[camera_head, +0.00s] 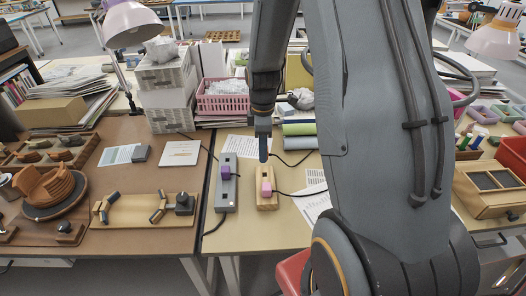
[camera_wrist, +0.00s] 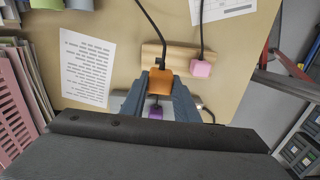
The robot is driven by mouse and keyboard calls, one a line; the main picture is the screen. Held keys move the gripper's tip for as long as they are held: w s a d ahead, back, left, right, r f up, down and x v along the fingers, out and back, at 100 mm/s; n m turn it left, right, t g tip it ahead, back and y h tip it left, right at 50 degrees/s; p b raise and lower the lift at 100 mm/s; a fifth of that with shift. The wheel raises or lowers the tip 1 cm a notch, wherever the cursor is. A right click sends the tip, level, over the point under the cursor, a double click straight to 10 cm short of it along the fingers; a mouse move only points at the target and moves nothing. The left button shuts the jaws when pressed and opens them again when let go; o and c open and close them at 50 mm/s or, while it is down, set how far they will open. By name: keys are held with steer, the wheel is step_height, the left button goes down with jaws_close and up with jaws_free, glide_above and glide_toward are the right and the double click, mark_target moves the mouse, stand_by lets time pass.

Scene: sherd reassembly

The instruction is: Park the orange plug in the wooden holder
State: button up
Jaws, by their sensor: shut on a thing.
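My gripper (camera_wrist: 160,90) is shut on the orange plug (camera_wrist: 160,79), with a finger on each side of it. A black cord runs up from the plug in the wrist view. The wooden holder (camera_wrist: 180,52) lies behind the plug there, and the plug overlaps its left part. Whether the plug touches the holder cannot be told. A pink plug (camera_wrist: 201,68) stands at the holder's other end. In the head view, my gripper (camera_head: 263,150) points down at the far end of the wooden holder (camera_head: 267,204); the orange plug is hidden there. The pink plug (camera_head: 266,188) is nearer.
A grey power strip (camera_head: 222,200) with a purple plug (camera_head: 226,172) lies just left of the holder. Black cords cross the table around both. Printed sheets (camera_head: 316,195) lie to the right and behind. A pink basket (camera_head: 222,95) stands at the back.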

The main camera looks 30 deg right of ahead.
steer(key=shift+d, duration=0.1)
step_height(320, 180, down, 4)
steer(key=b, duration=0.4)
steer(key=shift+f, duration=0.15)
steer(key=shift+f+b, duration=0.3)
steer(key=shift+f, duration=0.7)
steer(key=shift+p, duration=0.75)
stand_by(1.1)
steer(key=shift+f+b, duration=0.45)
steer(key=shift+f, duration=0.5)
stand_by(0.9)
steer(key=o, duration=1.5)
steer(key=shift+r, duration=0.15)
